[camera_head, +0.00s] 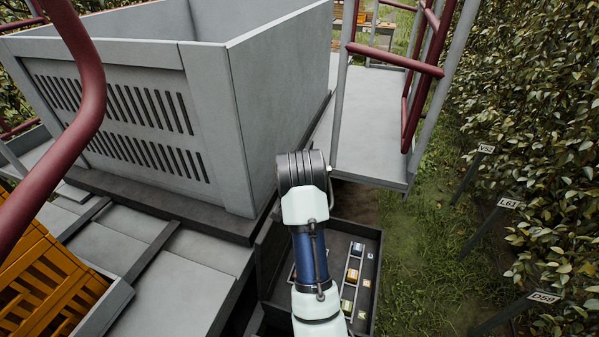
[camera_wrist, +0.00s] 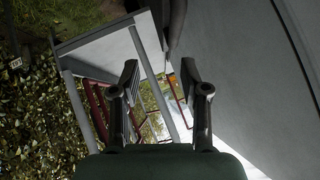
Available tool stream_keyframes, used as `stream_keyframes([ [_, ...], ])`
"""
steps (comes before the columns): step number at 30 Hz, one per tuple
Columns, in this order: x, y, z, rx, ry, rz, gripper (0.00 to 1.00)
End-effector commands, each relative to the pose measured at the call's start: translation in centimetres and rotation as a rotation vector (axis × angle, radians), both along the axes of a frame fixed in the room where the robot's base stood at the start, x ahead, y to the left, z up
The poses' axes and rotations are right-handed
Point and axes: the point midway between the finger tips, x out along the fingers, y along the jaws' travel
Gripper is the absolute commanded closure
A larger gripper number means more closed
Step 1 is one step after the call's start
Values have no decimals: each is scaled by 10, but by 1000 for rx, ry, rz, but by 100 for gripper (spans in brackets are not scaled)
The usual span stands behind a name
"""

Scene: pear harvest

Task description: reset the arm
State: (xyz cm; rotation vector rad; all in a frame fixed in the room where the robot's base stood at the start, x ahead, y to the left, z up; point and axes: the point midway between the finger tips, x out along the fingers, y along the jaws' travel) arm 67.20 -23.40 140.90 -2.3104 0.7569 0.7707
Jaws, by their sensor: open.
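My gripper (camera_wrist: 160,85) shows in the wrist view with its two dark fingers spread apart and nothing between them. In the head view my arm rises from the bottom centre beside the large grey bin, and its black end part hides the gripper. No pear is visible in either view.
The large grey slotted bin (camera_head: 205,120) stands left of my arm. A grey platform (camera_head: 375,150) with red rails (camera_head: 420,75) lies ahead to the right. A tray (camera_head: 372,270) with small boxes sits below. An orange crate (camera_head: 50,275) is lower left. Labelled hedges line the right.

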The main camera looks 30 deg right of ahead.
Motion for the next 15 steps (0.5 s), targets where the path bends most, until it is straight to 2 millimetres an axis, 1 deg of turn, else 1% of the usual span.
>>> stream_keyframes([
  [7, 0, 0, 0, 0, 0, 1, 55],
  [8, -1, 4, -1, -4, -1, 9, 55],
  [10, -7, 20, -6, -25, -6, 52, 55],
  [11, -12, 32, -9, -41, -10, 83, 55],
  [14, -44, 87, -19, -121, -33, 230, 55],
  [15, -64, 111, -23, -162, -45, 299, 55],
])
